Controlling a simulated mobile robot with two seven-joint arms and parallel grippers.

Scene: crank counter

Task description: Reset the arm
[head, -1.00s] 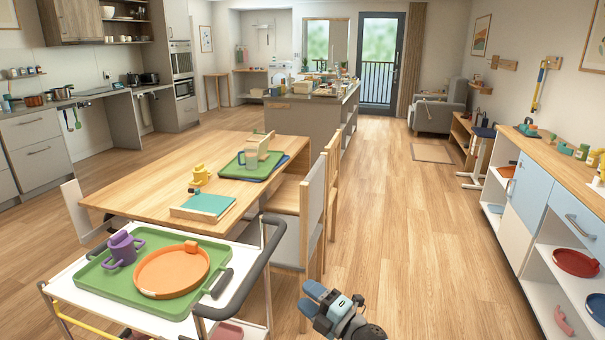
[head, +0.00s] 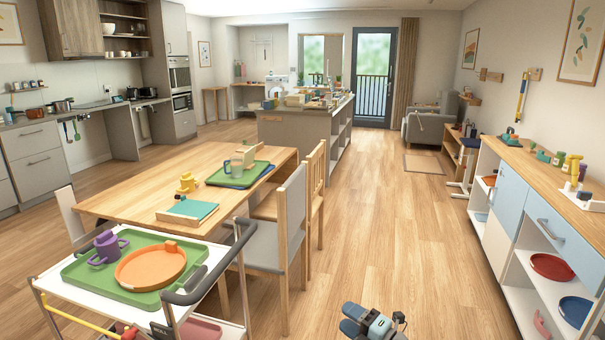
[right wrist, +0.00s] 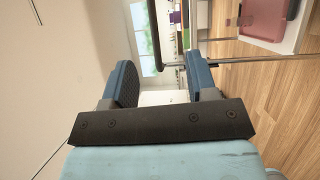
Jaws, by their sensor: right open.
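My right gripper (head: 351,319) shows at the bottom edge of the head view, over the wood floor right of the chairs. In the right wrist view its two blue fingers (right wrist: 163,84) stand apart with nothing between them, so it is open and empty. It touches nothing that I can see. The rest of my right arm is mostly below the picture. My left gripper is not in view.
A trolley (head: 213,291) with a green tray (head: 85,268) stands front left, close to my right gripper. Behind it are a wooden table (head: 140,190) and chairs (head: 284,222). A long counter (head: 533,163) lines the right. The floor (head: 385,225) between is clear.

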